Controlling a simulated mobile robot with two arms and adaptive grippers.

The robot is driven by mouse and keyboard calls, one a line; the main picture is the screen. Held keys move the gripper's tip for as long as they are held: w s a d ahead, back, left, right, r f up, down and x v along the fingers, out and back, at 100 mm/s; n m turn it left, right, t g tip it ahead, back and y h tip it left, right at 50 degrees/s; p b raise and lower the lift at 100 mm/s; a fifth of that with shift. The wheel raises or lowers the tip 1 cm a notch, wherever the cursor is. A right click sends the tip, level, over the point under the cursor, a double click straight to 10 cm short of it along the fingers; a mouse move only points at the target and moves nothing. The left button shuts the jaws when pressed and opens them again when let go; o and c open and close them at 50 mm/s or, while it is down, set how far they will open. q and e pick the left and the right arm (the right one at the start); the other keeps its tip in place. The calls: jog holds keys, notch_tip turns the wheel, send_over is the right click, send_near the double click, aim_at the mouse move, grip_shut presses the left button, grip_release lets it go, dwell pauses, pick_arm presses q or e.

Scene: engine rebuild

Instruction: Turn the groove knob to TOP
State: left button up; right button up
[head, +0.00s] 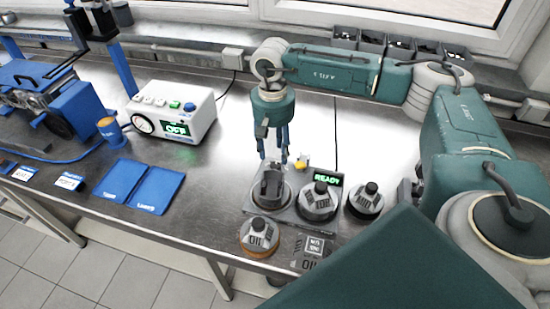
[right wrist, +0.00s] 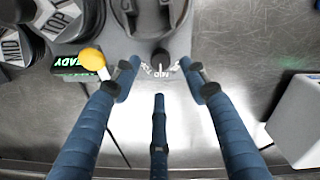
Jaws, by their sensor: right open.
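The groove knob (right wrist: 162,57) is a small dark round knob at the edge of a grey fixture in the right wrist view. My right gripper (head: 273,152) points down over the back of the fixture. In the right wrist view its blue fingers (right wrist: 160,95) are spread open around the knob's area and hold nothing. In the head view the fingers hide the knob. My left gripper is not in view.
A yellow-tipped lever (right wrist: 92,60) stands close to one finger, beside the green READY display (head: 328,179). Grey holders marked TOP (head: 318,205), MID (head: 364,203) and OIL (head: 259,236) stand near the dark piston (head: 271,186). A white box (head: 172,110) stands left; bare bench lies between.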

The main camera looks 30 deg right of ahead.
aim_at(275, 165)
notch_tip(275, 165, down, 4)
jog(key=shift+d+f+p, duration=0.1)
jog(key=shift+p, duration=0.5)
jog(key=shift+f, duration=0.7)
grip_shut()
